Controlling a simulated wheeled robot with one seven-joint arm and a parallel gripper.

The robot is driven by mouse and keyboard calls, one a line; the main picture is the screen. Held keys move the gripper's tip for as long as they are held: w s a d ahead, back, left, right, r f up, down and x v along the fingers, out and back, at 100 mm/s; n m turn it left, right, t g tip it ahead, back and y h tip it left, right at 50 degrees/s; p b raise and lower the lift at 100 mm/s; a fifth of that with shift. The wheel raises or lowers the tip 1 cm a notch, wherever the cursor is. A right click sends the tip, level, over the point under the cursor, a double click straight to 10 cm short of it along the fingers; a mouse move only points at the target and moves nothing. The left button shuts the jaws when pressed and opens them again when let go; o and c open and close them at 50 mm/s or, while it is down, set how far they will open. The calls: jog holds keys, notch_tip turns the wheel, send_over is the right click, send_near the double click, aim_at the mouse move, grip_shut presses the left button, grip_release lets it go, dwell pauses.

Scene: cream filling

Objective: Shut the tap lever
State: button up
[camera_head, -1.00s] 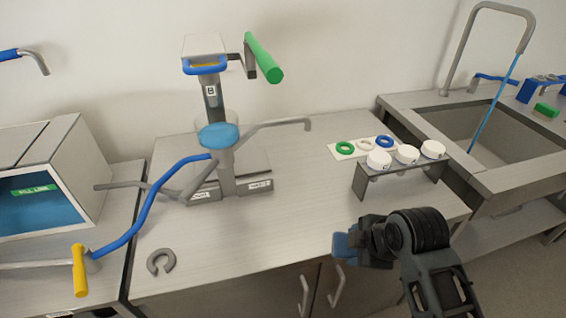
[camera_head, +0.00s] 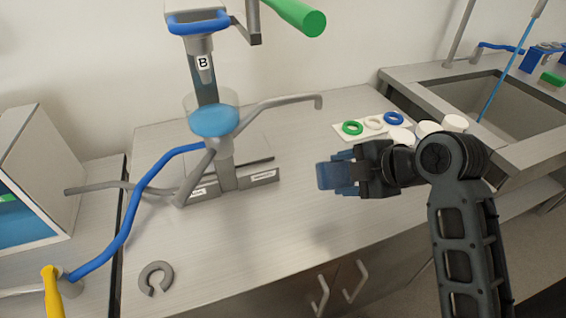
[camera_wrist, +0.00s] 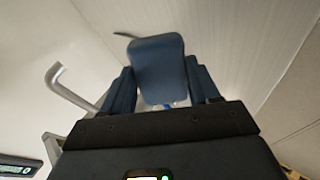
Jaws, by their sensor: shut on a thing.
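A yellow lever (camera_head: 53,291) sits at the lower left on a grey pipe, where a blue hose (camera_head: 133,215) joins it; I take it for the tap lever. It stands upright and is cut off by the bottom edge. My gripper (camera_head: 337,176) is over the right part of the bench, far to the right of the lever and not touching it. In the wrist view a dark blue rounded slab (camera_wrist: 158,68) shows between my two dark blue fingers, which are shut on it. The slab hides what is behind it.
A column marked B with a clear cup of blue liquid (camera_head: 215,120) and a grey spout stands mid-bench. A grey C-shaped piece (camera_head: 155,278) lies at the front left. Coloured rings (camera_head: 352,128) and white-capped pieces are behind my arm. A sink (camera_head: 460,105) is at the right.

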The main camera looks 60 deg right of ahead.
jog(key=w+d+f, duration=0.1)
jog(key=w, duration=0.4)
jog(key=w+d+f+p, duration=0.1)
jog(key=w+d, duration=0.1)
jog(key=w, duration=0.3)
jog(key=w+d+f+p, duration=0.1)
jog(key=w, duration=0.5)
jog(key=shift+d, duration=0.25)
jog(key=shift+w+d+f, duration=0.1)
jog(key=shift+w+f, duration=0.15)
jog(key=shift+f, duration=0.35)
jog(key=shift+w+d+f, duration=0.1)
jog(key=shift+w+f, duration=0.1)
jog(key=shift+f, duration=0.4)
jog(key=shift+w+r+g+p, duration=0.2)
jog(key=shift+g+p, duration=0.1)
jog(key=shift+p, duration=0.45)
jog(key=g+p, duration=0.1)
jog(key=g+y+p, duration=0.1)
jog(key=shift+w+d+g+p, duration=0.15)
jog(key=shift+w+g+p, duration=0.15)
jog(key=shift+w+g, duration=0.1)
jog(key=shift+s+f, duration=0.15)
jog(key=shift+f, duration=0.9)
jog(key=o, duration=0.9)
jog(key=shift+f, duration=0.1)
jog(key=shift+o, duration=0.2)
